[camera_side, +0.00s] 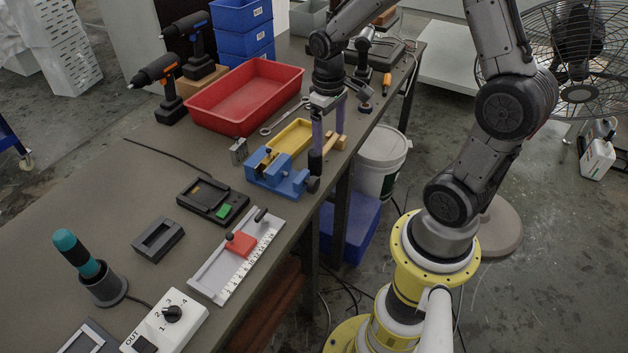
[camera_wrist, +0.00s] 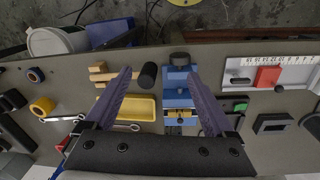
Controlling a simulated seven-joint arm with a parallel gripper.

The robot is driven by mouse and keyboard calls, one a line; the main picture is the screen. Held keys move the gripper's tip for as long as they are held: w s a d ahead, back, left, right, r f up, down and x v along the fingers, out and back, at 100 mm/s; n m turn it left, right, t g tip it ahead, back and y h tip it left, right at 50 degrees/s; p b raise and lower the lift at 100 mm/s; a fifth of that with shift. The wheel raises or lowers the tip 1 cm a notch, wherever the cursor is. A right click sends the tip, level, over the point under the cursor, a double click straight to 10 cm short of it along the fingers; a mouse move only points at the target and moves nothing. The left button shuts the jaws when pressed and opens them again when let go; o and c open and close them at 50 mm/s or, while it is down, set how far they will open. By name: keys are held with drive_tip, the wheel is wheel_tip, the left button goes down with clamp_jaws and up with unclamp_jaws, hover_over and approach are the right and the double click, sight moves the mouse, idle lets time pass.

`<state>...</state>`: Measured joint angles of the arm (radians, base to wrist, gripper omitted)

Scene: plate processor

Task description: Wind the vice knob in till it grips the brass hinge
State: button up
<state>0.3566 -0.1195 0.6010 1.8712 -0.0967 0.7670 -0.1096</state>
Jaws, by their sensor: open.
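The blue vice (camera_side: 275,177) sits near the table's right edge in the side view, and it also shows in the wrist view (camera_wrist: 177,97). Its black knob (camera_side: 312,184) sticks out toward that edge; in the wrist view the knob (camera_wrist: 180,60) is at the top of the vice. A small brass-coloured piece, seemingly the hinge (camera_wrist: 186,114), shows at the vice's other end; whether the jaws touch it I cannot tell. My gripper (camera_side: 328,138) is open and empty, pointing down above the table beside the vice. Its purple fingers are spread wide in the wrist view (camera_wrist: 158,74).
A mallet with a black head (camera_wrist: 147,75) and wooden handle lies beside the vice, close under my fingers. A yellow tray (camera_side: 291,136) and a red bin (camera_side: 245,92) stand behind. A slide with a red block (camera_side: 240,244) and a black-green fixture (camera_side: 212,200) are nearby.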

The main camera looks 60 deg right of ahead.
sight(316, 178)
drive_tip(key=w+a+n, duration=0.2)
drive_tip(key=a, duration=0.2)
drive_tip(key=f, duration=1.3)
drive_tip(key=shift+w+d+f, duration=0.15)
drive_tip(key=shift+d+f, duration=0.25)
drive_tip(key=c, duration=1.4)
drive_tip(key=shift+o, duration=0.2)
drive_tip(key=shift+d+y, duration=0.1)
drive_tip(key=shift+y, duration=0.3)
drive_tip(key=shift+d+y, duration=0.2)
drive_tip(key=shift+y, duration=1.7)
